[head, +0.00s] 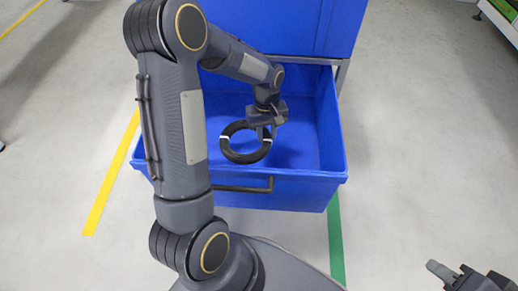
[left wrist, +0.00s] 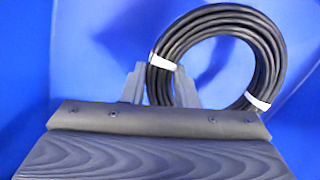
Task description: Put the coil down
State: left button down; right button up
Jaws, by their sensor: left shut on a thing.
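A black cable coil (head: 229,152) with white ties is inside the blue drawer-like bin (head: 334,140) in the head view. My left gripper (head: 265,130) reaches down into the bin and is shut on the coil's upper edge. In the left wrist view the coil (left wrist: 270,60) stands up beyond the gripper's fingers (left wrist: 155,88), with its left side at them. I cannot tell whether the coil touches the bin floor. My right gripper (head: 462,272) shows at the lower right corner, away from the bin, with its fingers apart and nothing between them.
A blue cabinet body (head: 300,25) rises behind the bin. A dark handle (head: 245,188) is on the bin's front wall. My left arm hides the bin's left part. Bare bin floor (head: 300,140) shows right of the coil. Grey floor (head: 420,150) at the right is clear.

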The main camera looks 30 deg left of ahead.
aim_at(266, 157)
pick_arm(q)
notch_tip(266, 157, down, 9)
jog(key=b, duration=0.3)
jog(key=shift+r, duration=0.2)
jog(key=c, duration=1.1)
grip_release()
